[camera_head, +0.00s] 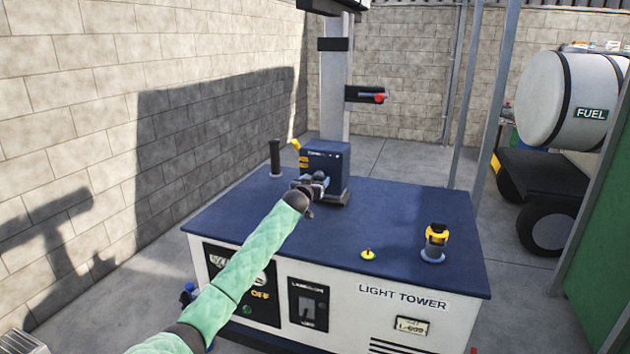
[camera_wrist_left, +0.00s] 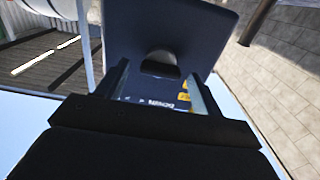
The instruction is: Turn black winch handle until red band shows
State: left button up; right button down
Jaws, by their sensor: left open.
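The black winch handle (camera_head: 275,157) stands upright on the blue top, left of the navy winch box (camera_head: 327,158). A dark cylinder, likely this handle (camera_wrist_left: 258,22), shows at the upper right of the left wrist view. My left gripper (camera_head: 316,182) is at the front of the winch box, right of and nearer than the handle. Its fingers (camera_wrist_left: 157,82) are open in the left wrist view, with the winch box (camera_wrist_left: 165,38) just beyond them. I cannot tell whether they touch it. The handle is not between them. I see no clear red band on the grey mast (camera_head: 335,90).
A yellow lever (camera_head: 295,145) is beside the winch box. A black bracket with a red-tipped part (camera_head: 378,97) sticks out from the mast. A yellow-black fitting (camera_head: 436,238) and a yellow knob (camera_head: 368,253) stand on the blue top (camera_head: 400,205). A block wall is left.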

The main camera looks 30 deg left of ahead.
pick_arm(q)
jog(key=shift+c, duration=0.2)
jog(key=c, duration=0.9)
jog(key=shift+c, duration=0.2)
jog(key=shift+m, duration=0.4)
